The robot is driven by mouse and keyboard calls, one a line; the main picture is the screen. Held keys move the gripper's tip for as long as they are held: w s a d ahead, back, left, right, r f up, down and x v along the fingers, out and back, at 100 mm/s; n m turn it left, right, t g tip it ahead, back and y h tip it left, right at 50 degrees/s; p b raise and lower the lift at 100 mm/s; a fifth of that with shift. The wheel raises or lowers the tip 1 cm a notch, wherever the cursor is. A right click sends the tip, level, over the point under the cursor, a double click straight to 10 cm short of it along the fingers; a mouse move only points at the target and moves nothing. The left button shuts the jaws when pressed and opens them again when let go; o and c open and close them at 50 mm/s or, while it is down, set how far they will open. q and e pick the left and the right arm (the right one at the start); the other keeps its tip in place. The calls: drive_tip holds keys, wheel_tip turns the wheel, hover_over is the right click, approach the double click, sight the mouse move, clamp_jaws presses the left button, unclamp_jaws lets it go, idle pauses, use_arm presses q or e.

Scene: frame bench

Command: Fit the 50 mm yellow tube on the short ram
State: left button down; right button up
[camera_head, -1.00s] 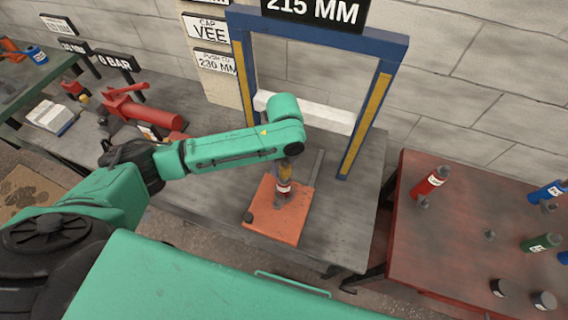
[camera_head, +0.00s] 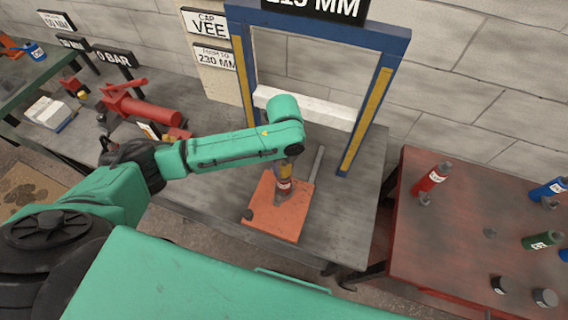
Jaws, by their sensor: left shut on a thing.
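My left gripper (camera_head: 287,163) points down below the end of my green arm and is shut on the small yellow tube (camera_head: 286,172); the arm partly hides its fingers. Directly under the tube is the short ram (camera_head: 284,185), a small upright cylinder with a red and white band and a grey foot. It stands on the orange plate (camera_head: 273,222) on the grey bench. The tube looks in line with the ram's top; I cannot tell whether it touches or is around it. My right gripper is not in view.
A blue frame (camera_head: 360,130) with yellow strips stands behind the plate. A grey bar (camera_head: 318,163) lies beside the plate. A red pump (camera_head: 140,108) is on the bench at left. The red table (camera_head: 450,240) at right carries red, blue and green cylinders.

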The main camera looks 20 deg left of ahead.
use_arm(q)
drive_tip(key=shift+f+b, duration=0.45)
drive_tip(key=shift+f, duration=0.6)
drive_tip(key=shift+c, duration=1.1)
unclamp_jaws()
wheel_tip(320, 180, up, 15)
drive_tip(key=shift+f+b, duration=0.15)
drive_tip(key=shift+b, duration=0.8)
